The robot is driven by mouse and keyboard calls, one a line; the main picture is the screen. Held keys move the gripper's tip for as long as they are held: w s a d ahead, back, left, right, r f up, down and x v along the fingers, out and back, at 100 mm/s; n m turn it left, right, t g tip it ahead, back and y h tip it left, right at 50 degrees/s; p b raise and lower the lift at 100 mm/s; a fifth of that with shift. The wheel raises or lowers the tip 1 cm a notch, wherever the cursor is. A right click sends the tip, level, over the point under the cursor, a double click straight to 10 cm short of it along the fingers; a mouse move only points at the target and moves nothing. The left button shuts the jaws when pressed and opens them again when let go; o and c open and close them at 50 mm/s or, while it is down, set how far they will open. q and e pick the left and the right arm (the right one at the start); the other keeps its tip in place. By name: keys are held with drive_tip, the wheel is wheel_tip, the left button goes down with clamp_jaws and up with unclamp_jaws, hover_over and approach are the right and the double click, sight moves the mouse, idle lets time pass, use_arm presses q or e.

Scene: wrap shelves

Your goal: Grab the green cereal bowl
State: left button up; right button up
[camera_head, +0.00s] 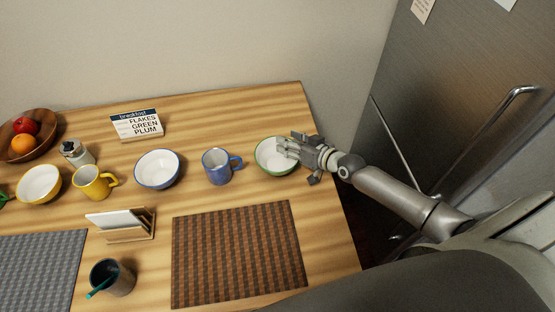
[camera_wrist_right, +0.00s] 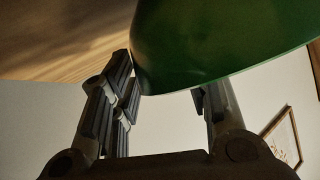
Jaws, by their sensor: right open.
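The green cereal bowl (camera_head: 264,157), green outside and white inside, stands upright near the right end of the wooden table. My right gripper (camera_head: 296,150) is over its right side, and its fingers cover part of the bowl's rim and inside. In the right wrist view the bowl's green outer wall (camera_wrist_right: 215,45) fills the top, close in front of the open fingers (camera_wrist_right: 165,92). One finger is at or very near the wall; I cannot tell whether it touches. My left gripper is not in view.
A blue mug (camera_head: 217,167) stands left of the bowl, then a blue-rimmed bowl (camera_head: 157,169). A brown checked placemat (camera_head: 240,254) lies in front. A breakfast sign (camera_head: 137,125) stands behind. The table's right edge and a grey fridge (camera_head: 460,95) are at the right.

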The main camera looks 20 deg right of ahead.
drive_tip(key=shift+x, duration=0.95)
drive_tip(key=shift+s, duration=0.1)
clamp_jaws()
drive_tip(key=shift+r, duration=0.1)
